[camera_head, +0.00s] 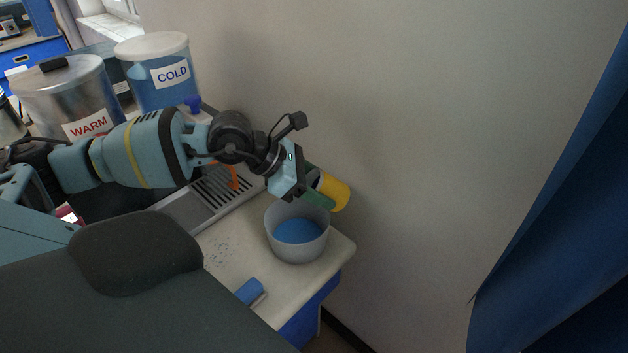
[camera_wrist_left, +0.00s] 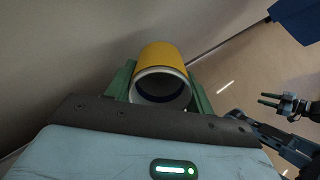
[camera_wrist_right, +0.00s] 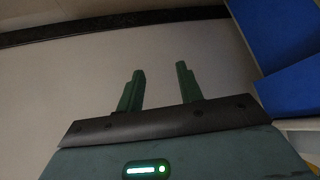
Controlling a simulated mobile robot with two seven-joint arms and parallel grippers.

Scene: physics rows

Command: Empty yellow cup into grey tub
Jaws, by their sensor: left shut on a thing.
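The yellow cup (camera_head: 335,193) is held in my left gripper (camera_head: 316,188), between its green fingers, beside and above the far right rim of the grey tub. It is tipped well over from upright. In the left wrist view the cup (camera_wrist_left: 163,57) shows its pale rim and dark inside towards the camera; I cannot tell whether anything is left in it. The grey tub (camera_head: 270,232) stands upright near the counter's corner, with blue contents at its bottom. My right gripper (camera_wrist_right: 158,82) shows in its own wrist view, open and empty.
A blue block (camera_head: 250,291) lies at the counter's (camera_head: 232,272) front edge, near small blue specks. Behind are a slotted drip tray (camera_head: 183,213), a WARM steel urn (camera_head: 62,95) and a COLD blue dispenser (camera_head: 150,88). The wall is close behind the cup.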

